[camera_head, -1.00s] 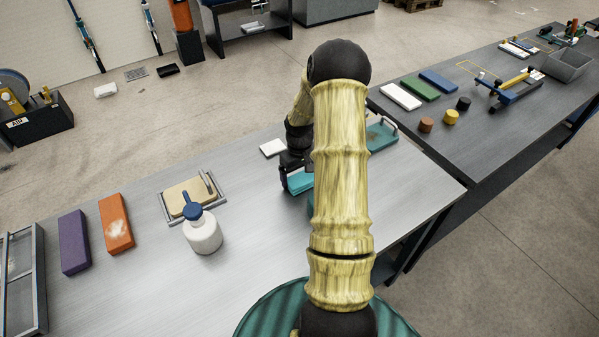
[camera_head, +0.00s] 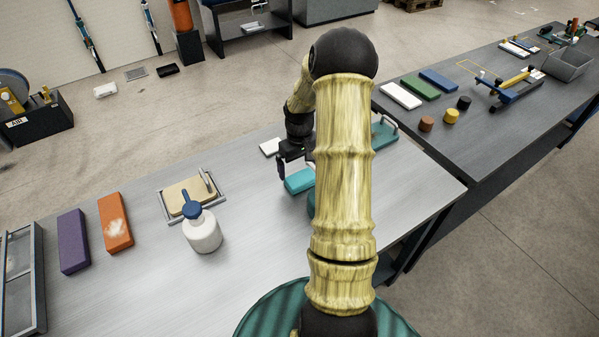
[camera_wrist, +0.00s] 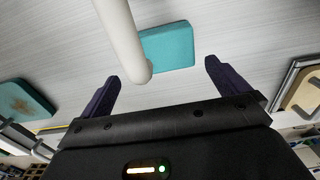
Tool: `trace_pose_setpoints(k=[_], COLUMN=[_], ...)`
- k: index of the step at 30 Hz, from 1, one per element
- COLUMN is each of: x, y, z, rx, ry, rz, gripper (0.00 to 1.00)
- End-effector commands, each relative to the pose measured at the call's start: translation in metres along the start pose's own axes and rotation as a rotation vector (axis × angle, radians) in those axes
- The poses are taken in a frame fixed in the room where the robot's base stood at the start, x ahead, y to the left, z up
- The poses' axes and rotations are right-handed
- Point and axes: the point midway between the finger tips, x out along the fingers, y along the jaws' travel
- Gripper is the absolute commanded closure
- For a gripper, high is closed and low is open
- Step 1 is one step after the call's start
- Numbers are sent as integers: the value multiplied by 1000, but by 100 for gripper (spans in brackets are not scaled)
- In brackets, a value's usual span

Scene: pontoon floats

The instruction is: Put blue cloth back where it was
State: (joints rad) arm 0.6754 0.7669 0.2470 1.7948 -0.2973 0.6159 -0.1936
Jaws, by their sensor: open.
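A folded teal-blue cloth (camera_head: 300,181) lies flat on the grey workbench, just left of my arm, its right end close to the arm's outline. It also shows in the wrist view (camera_wrist: 172,46), beyond the fingertips. My gripper (camera_head: 286,168) is open and empty, just above and behind the cloth and apart from it. In the wrist view, its two dark fingers (camera_wrist: 162,72) stand wide apart. A pale cylinder (camera_wrist: 124,40) crosses in front of part of the cloth there; I cannot tell what it is.
A stained teal pad (camera_head: 383,135) lies right of my arm. A white block (camera_head: 270,147) is behind the gripper. A blue-topped white bottle (camera_head: 202,230), a tray with a tan block (camera_head: 182,197), and orange (camera_head: 115,222) and purple (camera_head: 73,241) blocks stand left. Bare bench lies between.

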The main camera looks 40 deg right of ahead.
Motion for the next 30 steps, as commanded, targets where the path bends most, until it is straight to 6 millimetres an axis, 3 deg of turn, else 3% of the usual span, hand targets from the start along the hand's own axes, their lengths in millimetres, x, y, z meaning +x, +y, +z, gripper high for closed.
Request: trace_pose_setpoints(k=[6,12,30], x=[-45,-75,-82], y=[1,1,0], z=[-1,0,0], rx=[0,0,0], ry=[5,2,0], rz=[4,2,0], gripper=[0,0,0])
